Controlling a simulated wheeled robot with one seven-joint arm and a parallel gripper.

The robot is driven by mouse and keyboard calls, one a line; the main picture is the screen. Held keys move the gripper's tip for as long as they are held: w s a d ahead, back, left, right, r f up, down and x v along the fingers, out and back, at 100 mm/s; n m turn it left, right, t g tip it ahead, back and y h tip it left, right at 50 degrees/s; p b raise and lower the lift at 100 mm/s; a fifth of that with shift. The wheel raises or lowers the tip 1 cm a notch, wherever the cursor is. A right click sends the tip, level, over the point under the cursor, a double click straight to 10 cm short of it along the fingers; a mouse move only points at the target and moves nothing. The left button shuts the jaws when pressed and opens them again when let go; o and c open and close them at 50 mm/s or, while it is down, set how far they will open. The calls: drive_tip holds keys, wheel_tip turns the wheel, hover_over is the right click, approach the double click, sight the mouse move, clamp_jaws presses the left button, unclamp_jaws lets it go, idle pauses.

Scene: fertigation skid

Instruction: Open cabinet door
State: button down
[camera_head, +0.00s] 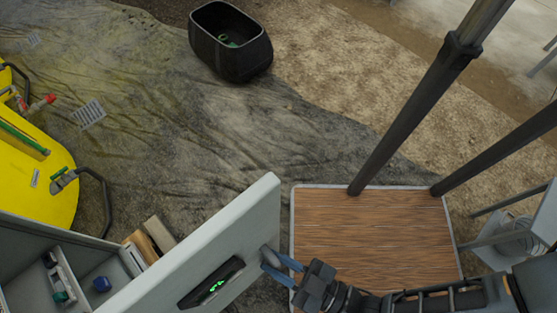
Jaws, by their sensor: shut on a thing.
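The cabinet door (233,238) is a pale grey panel, standing swung out from the open cabinet (40,240) at the lower left. A dark plate with green lit marks (212,284) sits on the door's face. My gripper (268,258) is at the door's right part, its bluish fingers shut on the door handle (266,252), a small grey piece mostly hidden by the fingers. Inside the cabinet I see a blue item (102,284) and a grey rail with small parts (60,278).
A wood-topped platform (375,230) lies right of the door, with dark posts (408,120) rising from it. A black bin (230,42) stands at the back. Yellow equipment (40,170) is at the left. Wooden blocks (150,240) lie behind the door. The dark ground sheet is clear in the middle.

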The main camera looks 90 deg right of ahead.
sight(259, 249)
drive_tip(key=shift+w+a, duration=0.1)
drive_tip(key=shift+a, duration=0.2)
drive_tip(key=c, duration=1.2)
unclamp_jaws()
drive_tip(key=shift+d, duration=0.1)
drive_tip(key=shift+r+p, duration=0.5)
drive_tip(key=shift+r, duration=0.05)
drive_tip(key=r+p, duration=0.2)
drive_tip(key=d+r+p, duration=0.1)
drive_tip(key=r+p, duration=0.1)
drive_tip(key=shift+r, duration=0.25)
drive_tip(key=s+d+r, duration=0.1)
drive_tip(key=d, duration=0.2)
drive_tip(key=s+d+r+p, duration=0.1)
drive_tip(key=d+r, duration=0.1)
drive_tip(key=d, duration=0.2)
drive_tip(key=s+d+r+p, duration=0.1)
drive_tip(key=d+r, duration=0.1)
drive_tip(key=d, duration=0.1)
drive_tip(key=shift+d+r, duration=0.15)
drive_tip(key=shift+r, duration=0.05)
